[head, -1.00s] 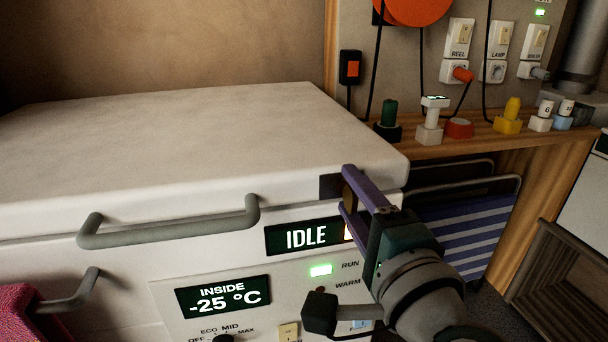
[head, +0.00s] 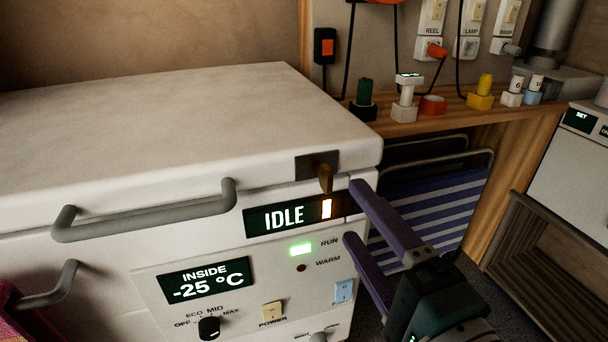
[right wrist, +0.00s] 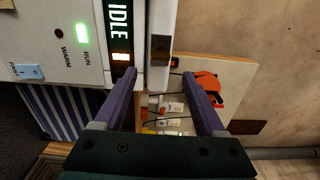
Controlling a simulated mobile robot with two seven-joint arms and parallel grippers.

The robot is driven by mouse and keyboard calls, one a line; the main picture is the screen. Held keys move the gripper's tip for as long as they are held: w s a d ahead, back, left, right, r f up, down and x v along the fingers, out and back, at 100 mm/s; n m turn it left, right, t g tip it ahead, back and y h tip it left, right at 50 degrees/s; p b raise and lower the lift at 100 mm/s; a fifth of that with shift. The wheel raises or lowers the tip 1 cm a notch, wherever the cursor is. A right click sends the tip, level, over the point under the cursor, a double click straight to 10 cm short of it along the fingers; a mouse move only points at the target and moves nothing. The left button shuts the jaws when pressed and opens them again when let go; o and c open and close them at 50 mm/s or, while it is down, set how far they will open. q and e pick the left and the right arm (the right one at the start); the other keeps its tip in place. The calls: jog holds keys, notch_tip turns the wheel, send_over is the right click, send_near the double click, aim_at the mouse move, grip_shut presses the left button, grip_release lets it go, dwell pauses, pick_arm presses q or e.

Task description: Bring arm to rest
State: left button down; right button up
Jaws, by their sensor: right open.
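My right gripper (head: 355,212) is open and empty, its two purple fingers apart, just off the front right corner of the white chest freezer (head: 180,130). It also shows in the right wrist view (right wrist: 165,80) with nothing between its fingers. The freezer's lid is down. A brass-coloured latch piece (head: 325,178) on a dark plate sits at the lid's front edge, left of the upper finger and apart from it. The display (head: 285,217) reads IDLE with a lit orange bar. My left gripper is not in view.
A grey handle (head: 145,222) juts from the lid's front. A wooden shelf (head: 440,118) with several small coloured objects stands behind at the right. A striped folded chair (head: 430,215) leans below it. A slatted wooden crate (head: 540,250) is at the far right.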

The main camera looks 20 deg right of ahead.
jog(key=shift+s, duration=0.45)
jog(key=shift+r, duration=0.1)
jog(key=s+a+r+n+g+y+p, duration=0.4)
jog(key=a+r+n+g+y+p, duration=0.25)
jog(key=r+n+p, duration=0.5)
jog(key=s+d+r+n+g+h+p, duration=0.8)
jog(key=s+d+p, duration=0.3)
jog(key=s+p, duration=0.3)
notch_tip(320, 180, up, 35)
jog(key=w+y+p, duration=0.1)
jog(key=p, duration=3.4)
jog(key=shift+w+r, duration=0.2)
jog(key=shift+w, duration=0.05)
